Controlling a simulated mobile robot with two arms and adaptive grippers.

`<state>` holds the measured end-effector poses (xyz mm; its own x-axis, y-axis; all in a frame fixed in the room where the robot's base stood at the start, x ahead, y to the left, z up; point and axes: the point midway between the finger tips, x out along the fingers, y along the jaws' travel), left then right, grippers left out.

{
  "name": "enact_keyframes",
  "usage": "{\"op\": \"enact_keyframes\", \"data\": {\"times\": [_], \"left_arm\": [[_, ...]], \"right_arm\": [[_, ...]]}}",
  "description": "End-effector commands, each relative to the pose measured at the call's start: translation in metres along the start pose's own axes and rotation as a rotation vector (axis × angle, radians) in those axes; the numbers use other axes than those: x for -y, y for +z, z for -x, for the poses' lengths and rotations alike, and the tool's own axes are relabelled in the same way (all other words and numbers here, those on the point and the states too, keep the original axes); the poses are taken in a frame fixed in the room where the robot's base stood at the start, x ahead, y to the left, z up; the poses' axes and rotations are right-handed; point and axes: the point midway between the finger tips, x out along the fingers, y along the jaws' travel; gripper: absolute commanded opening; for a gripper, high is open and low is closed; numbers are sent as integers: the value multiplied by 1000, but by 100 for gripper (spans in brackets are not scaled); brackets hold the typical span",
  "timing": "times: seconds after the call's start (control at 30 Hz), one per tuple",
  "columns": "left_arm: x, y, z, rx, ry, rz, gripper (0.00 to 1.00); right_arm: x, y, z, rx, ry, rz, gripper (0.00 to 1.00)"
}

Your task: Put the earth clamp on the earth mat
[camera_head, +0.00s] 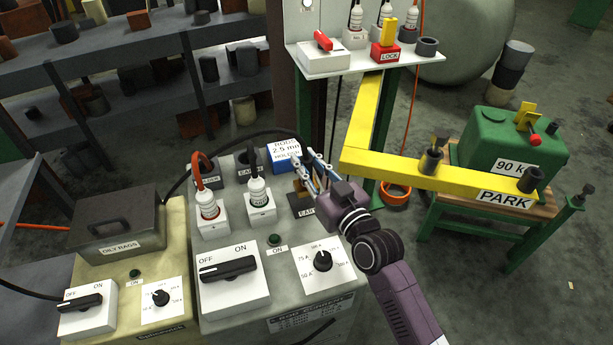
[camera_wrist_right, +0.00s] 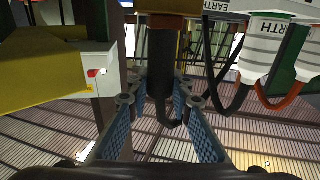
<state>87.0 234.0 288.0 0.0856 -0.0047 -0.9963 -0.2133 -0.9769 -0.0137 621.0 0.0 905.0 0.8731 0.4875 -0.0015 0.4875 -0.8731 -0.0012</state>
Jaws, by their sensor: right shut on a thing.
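My right gripper (camera_head: 306,163) is at the back right corner of the grey-green machine, in the head view. In the right wrist view its blue-padded fingers (camera_wrist_right: 158,97) are shut on a black cylindrical handle (camera_wrist_right: 161,62), which I take to be the earth clamp. A brown-yellow part (camera_wrist_right: 168,22) shows at the handle's upper end, and a black cable bends near its lower end. In the head view the clamp is largely hidden by the fingers. A dark block with a partly hidden label "EAR" (camera_head: 302,205) is just below the fingers. I cannot make out an earth mat for certain. My left gripper is not in view.
The machine (camera_head: 240,235) carries a red-cabled plug (camera_head: 207,204), a black-cabled plug (camera_head: 258,191) and a blue rod box (camera_head: 284,155). A yellow beam (camera_head: 440,172) marked PARK extends to the right of my gripper. A white shelf (camera_head: 330,62) stands behind.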

Motion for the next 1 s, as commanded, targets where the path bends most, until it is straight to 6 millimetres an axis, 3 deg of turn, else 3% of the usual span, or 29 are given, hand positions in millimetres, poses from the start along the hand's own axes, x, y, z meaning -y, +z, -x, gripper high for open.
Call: {"op": "enact_keyframes", "data": {"times": [0.3,0.77,0.8,0.9,1.0], "left_arm": [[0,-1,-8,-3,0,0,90],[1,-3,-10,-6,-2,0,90],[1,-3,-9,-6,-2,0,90],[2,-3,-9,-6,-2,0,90],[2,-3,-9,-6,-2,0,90]], "right_arm": [[-1,36,0,-5,2,2,0],[-1,44,0,-7,2,1,0],[0,46,0,0,1,0,24],[0,46,0,0,1,0,35],[0,46,0,0,1,0,38]]}}
